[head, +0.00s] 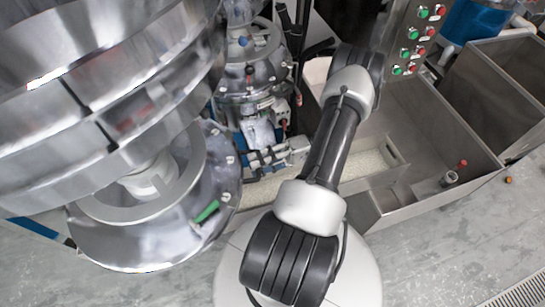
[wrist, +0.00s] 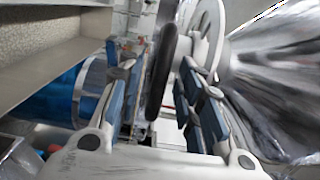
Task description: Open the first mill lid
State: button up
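In the wrist view my gripper (wrist: 153,65) is open, its two blue-padded fingers well apart. A pale round plate with holes (wrist: 209,35) stands just beyond the right finger, beside a shiny metal cone (wrist: 275,75). I cannot tell for certain which part is the first mill lid. In the head view a steel mill (head: 250,75) stands behind my arm; my gripper is not clearly made out there.
A large steel vessel (head: 105,80) with a wide flange (head: 150,235) fills the left of the head view. Steel bins (head: 455,125) and a button panel (head: 415,40) stand right. A blue cylinder (wrist: 55,105) shows left in the wrist view. Floor is clear at lower right.

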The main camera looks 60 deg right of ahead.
jog(key=v, duration=1.1)
jog(key=shift+s+d, duration=0.1)
